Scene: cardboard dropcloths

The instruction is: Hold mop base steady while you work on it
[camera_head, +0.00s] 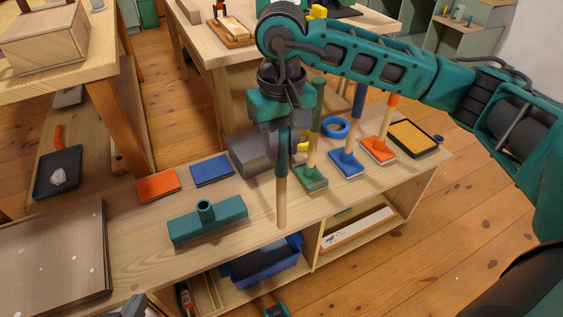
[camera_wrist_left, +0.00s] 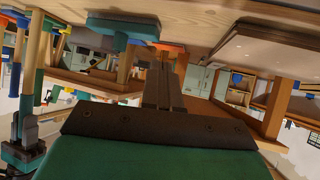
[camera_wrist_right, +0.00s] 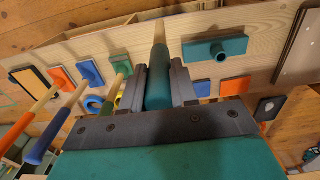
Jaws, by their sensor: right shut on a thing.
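The teal mop base (camera_head: 208,222) lies on the wooden bench, with its round socket facing up. It also shows in the left wrist view (camera_wrist_left: 122,24) and the right wrist view (camera_wrist_right: 215,48). My right gripper (camera_head: 283,150) is shut on the teal grip of a wooden handle (camera_head: 282,202). The handle hangs near upright, to the right of the base and apart from it. In the right wrist view the teal grip (camera_wrist_right: 158,85) sits between the fingers. My left gripper (camera_wrist_left: 163,88) looks shut and empty; only a piece of it shows at the head view's bottom edge.
Orange (camera_head: 158,185) and blue (camera_head: 211,170) pads lie behind the base. Green (camera_head: 311,178), blue (camera_head: 346,163) and orange (camera_head: 378,149) mops stand to the right, near a blue ring (camera_head: 335,127) and a black-rimmed yellow tray (camera_head: 413,138). A brown board (camera_head: 55,255) lies left.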

